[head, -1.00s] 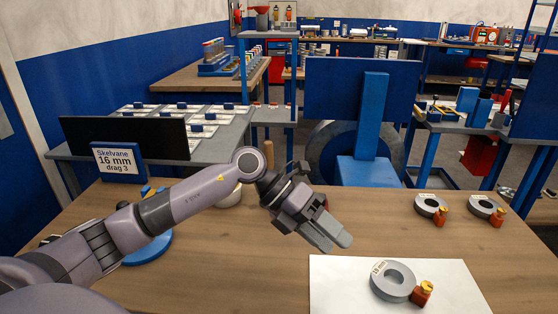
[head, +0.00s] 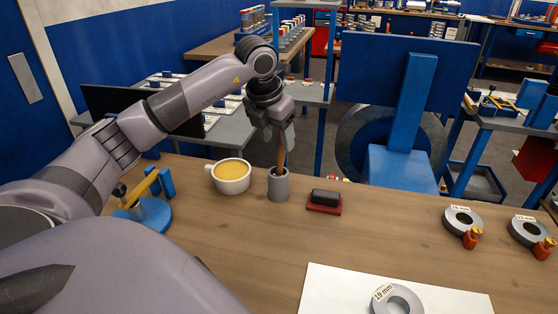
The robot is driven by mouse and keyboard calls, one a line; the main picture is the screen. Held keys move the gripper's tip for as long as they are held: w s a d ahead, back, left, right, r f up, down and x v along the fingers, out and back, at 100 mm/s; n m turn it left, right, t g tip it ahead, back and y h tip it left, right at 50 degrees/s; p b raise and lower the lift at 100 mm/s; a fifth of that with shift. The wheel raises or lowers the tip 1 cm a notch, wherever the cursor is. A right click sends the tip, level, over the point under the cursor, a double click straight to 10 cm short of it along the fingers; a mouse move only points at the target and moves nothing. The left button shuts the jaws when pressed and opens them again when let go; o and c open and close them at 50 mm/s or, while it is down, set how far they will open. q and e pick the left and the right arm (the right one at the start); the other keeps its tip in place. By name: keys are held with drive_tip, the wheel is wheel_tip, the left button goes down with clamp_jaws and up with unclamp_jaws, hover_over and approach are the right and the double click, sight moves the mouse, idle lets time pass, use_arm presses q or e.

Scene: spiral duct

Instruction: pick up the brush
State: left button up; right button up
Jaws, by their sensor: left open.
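The brush (head: 280,157) appears as a thin brown handle standing upright in a small grey cylindrical holder (head: 278,187) at the middle of the wooden table. Its lower end is hidden in the holder and its top is hidden by my gripper. My left gripper (head: 286,138) points down from above, open, with its fingers at the upper part of the handle. I cannot tell whether the fingers touch it. My right gripper is not in view.
A white mug (head: 231,181) with yellow liquid stands close left of the holder, and a black block on a red base (head: 324,201) close right. A blue stand (head: 151,213) is further left. Ring parts (head: 463,221) and a white sheet (head: 335,292) lie right and in front.

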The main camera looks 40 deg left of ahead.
sight(283, 156)
use_arm(q)
drive_tip(key=shift+x, duration=1.55)
clamp_jaws()
drive_tip(key=shift+d, duration=0.15)
drive_tip(key=shift+r, duration=0.1)
drive_tip(key=shift+r, duration=0.1)
